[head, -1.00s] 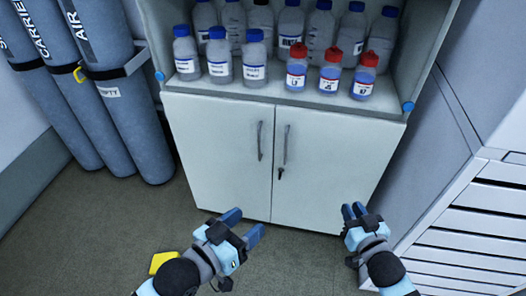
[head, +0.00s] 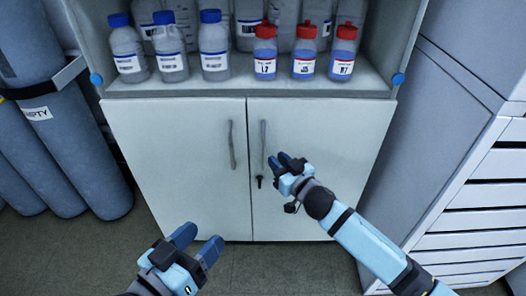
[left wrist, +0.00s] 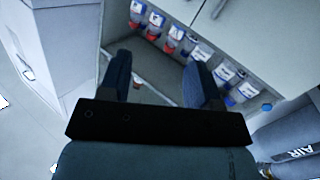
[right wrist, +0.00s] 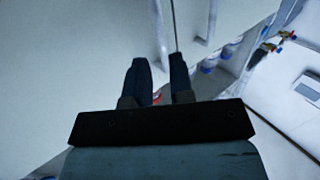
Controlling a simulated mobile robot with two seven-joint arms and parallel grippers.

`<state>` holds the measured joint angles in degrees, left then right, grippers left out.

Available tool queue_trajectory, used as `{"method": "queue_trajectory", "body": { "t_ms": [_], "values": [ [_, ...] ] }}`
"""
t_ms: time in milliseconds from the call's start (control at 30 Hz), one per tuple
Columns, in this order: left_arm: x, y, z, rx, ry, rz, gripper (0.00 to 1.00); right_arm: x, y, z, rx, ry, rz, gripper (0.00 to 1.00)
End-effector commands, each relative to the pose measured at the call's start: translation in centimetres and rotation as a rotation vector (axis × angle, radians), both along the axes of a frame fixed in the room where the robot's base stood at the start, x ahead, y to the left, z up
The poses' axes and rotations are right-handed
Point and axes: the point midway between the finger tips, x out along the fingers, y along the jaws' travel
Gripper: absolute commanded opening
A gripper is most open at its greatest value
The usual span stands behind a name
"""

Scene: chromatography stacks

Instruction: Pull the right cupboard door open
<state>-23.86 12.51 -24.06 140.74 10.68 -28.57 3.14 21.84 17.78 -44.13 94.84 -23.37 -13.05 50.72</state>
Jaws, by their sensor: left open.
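The right cupboard door (head: 325,190) is a pale panel, closed flush beside the left door (head: 165,160). Its vertical grey handle (head: 263,140) stands near the middle seam, with a dark key and lock (head: 260,181) below it. My right gripper (head: 284,159) is just right of the handle's lower end, in front of the right door. In the right wrist view, its fingers (right wrist: 160,68) are partly open, with the handle (right wrist: 159,25) lined up with the gap; contact cannot be told. My left gripper (head: 197,241) is open and empty, low before the left door.
Blue-capped bottles (head: 172,52) and red-capped bottles (head: 304,52) stand on the shelf above the doors. Grey gas cylinders (head: 65,140) stand left. A slatted white unit (head: 475,215) stands right. Floor shows before the cupboard.

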Motion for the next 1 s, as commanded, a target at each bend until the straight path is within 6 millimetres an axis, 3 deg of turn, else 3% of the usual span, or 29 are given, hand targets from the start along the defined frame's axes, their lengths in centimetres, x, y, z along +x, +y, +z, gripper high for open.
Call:
{"method": "queue_trajectory", "body": {
  "t_ms": [100, 300, 767, 867, 1000],
  "values": [
    [0.1, 0.0, -1.4, 0.023, 0.018, -0.012, 0.57, 2.2, 1.5, -0.3, -0.001, -0.003, 0.001, 0.21],
    [0.6, 0.3, -1.5, 0.059, -0.028, -0.013, 0.57, 4.8, 3.2, -0.2, 0.000, -0.001, 0.001, 0.21],
    [0.9, 0.5, -1.2, 0.081, -0.067, -0.010, 0.57, 5.9, 4.0, 0.0, 0.001, 0.001, 0.000, 0.21],
    [0.9, 0.5, -1.2, 0.081, -0.067, -0.010, 0.57, 5.9, 4.0, 0.0, 0.000, 0.001, 0.000, 0.03],
    [0.9, 0.5, -1.2, 0.081, -0.066, -0.010, 0.57, 5.9, 4.0, 0.0, 0.000, 0.001, 0.000, 0.00]
  ]
}}
